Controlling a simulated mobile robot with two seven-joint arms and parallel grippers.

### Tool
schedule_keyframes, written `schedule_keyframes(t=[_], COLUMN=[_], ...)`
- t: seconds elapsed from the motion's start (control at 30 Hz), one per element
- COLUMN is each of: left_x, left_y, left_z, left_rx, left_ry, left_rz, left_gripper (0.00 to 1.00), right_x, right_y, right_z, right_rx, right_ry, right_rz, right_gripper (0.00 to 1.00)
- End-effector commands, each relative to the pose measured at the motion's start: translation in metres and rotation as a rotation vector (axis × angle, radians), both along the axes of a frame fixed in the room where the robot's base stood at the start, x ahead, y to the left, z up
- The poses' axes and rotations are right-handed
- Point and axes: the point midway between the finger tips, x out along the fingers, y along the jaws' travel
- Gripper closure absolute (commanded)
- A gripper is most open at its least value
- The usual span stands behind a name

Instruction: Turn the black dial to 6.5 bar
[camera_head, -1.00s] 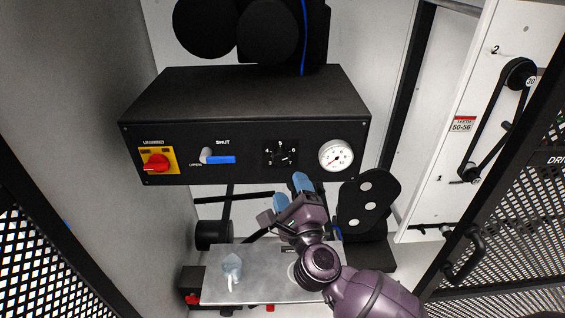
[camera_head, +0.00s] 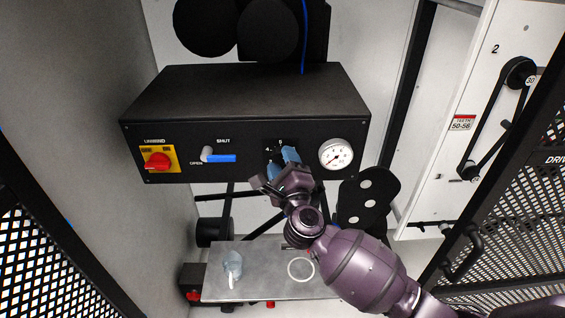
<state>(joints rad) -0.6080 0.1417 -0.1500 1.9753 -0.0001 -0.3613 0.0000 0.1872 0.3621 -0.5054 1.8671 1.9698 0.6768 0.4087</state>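The black dial on the front of the black control box (camera_head: 245,92) is mostly hidden behind my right gripper (camera_head: 282,158). Only a bit of its printed scale (camera_head: 274,145) shows above the blue fingertips. The fingertips are at the dial, but I cannot tell whether they touch it or are closed on it. The white round pressure gauge (camera_head: 336,155) is just right of the dial; its needle points to the lower left, too small to read exactly. My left gripper is not in view.
Left of the dial are a blue-handled lever (camera_head: 220,158) marked open and shut, and a red knob on a yellow plate (camera_head: 158,160). Below, a metal shelf (camera_head: 265,283) carries a clear cup (camera_head: 233,266) and a white ring (camera_head: 301,268). Mesh doors stand at both sides.

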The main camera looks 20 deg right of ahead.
Motion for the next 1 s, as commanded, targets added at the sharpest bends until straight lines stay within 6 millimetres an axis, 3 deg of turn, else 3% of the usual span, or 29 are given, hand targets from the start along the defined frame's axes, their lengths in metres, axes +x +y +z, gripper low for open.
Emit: schedule_keyframes(t=[0.03, 0.23, 0.57, 1.0], left_x=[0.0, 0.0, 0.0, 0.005], left_y=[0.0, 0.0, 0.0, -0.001], left_z=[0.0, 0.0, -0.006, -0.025], left_rx=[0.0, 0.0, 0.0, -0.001], left_ry=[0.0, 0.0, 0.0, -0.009], left_rz=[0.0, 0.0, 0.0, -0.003], left_gripper=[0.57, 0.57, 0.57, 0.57], right_x=[0.0, 0.0, 0.0, 0.0], right_y=[0.0, 0.0, 0.001, 0.003], right_z=[0.0, 0.0, -0.002, -0.005], right_rx=[0.0, 0.0, 0.064, 0.359], right_ry=[0.0, 0.0, -0.017, -0.101], right_rz=[0.0, 0.0, 0.0, -0.001], right_gripper=[0.55, 0.83, 0.83, 0.83])
